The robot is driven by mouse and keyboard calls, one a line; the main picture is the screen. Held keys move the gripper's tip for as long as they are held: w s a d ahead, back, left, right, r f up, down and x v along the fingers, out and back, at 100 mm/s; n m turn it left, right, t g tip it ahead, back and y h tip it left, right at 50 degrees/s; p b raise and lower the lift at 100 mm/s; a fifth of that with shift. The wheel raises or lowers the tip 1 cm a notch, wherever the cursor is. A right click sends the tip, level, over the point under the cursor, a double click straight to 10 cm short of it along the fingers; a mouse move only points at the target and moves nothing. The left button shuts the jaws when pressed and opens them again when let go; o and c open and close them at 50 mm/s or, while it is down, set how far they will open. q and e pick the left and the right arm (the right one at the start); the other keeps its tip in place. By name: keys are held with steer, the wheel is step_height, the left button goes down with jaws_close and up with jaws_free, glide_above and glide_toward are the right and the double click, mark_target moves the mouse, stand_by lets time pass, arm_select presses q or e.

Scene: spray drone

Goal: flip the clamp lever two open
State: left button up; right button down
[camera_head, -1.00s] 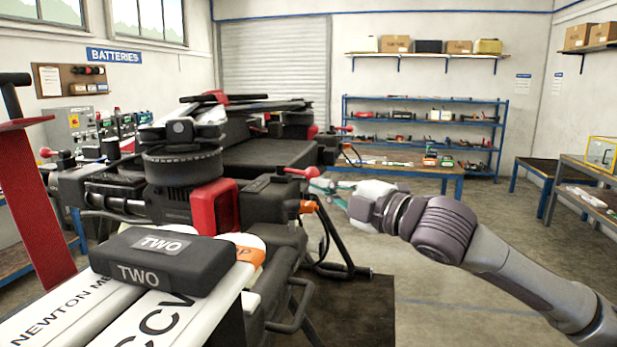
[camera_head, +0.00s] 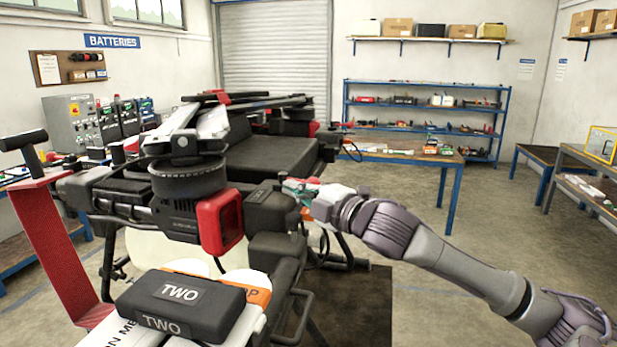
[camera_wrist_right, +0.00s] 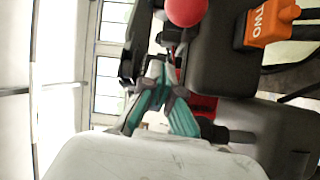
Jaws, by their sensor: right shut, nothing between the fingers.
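A lever with a red ball knob sits at the drone's near right arm joint. The red ball (camera_wrist_right: 186,10) is large at the top of the right wrist view; in the head view my gripper mostly covers it. An orange plug marked TWO (camera_wrist_right: 268,22) is beside it, also seen in the head view (camera_head: 307,214). My right gripper (camera_head: 290,187) is at this joint, its teal fingers together and empty. In the wrist view its fingertips (camera_wrist_right: 165,78) are just below the ball; I cannot tell whether they touch the lever. My left gripper is not in view.
The drone (camera_head: 265,160) fills the middle left. A black block marked TWO (camera_head: 180,308) lies in front. A red upright with a black handle (camera_head: 62,235) stands at left.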

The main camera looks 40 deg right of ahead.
mark_target(315, 183)
steer(key=d, duration=0.1)
steer(key=d+p, duration=0.1)
steer(key=d, duration=0.1)
steer(key=shift+w+d+f, duration=0.25)
steer(key=shift+w+f, duration=0.1)
steer(key=shift+f, duration=0.05)
steer(key=shift+w+d+p, duration=0.25)
steer(key=shift+d+p, duration=0.1)
steer(key=shift+d, duration=0.7)
steer(key=shift+r, duration=0.1)
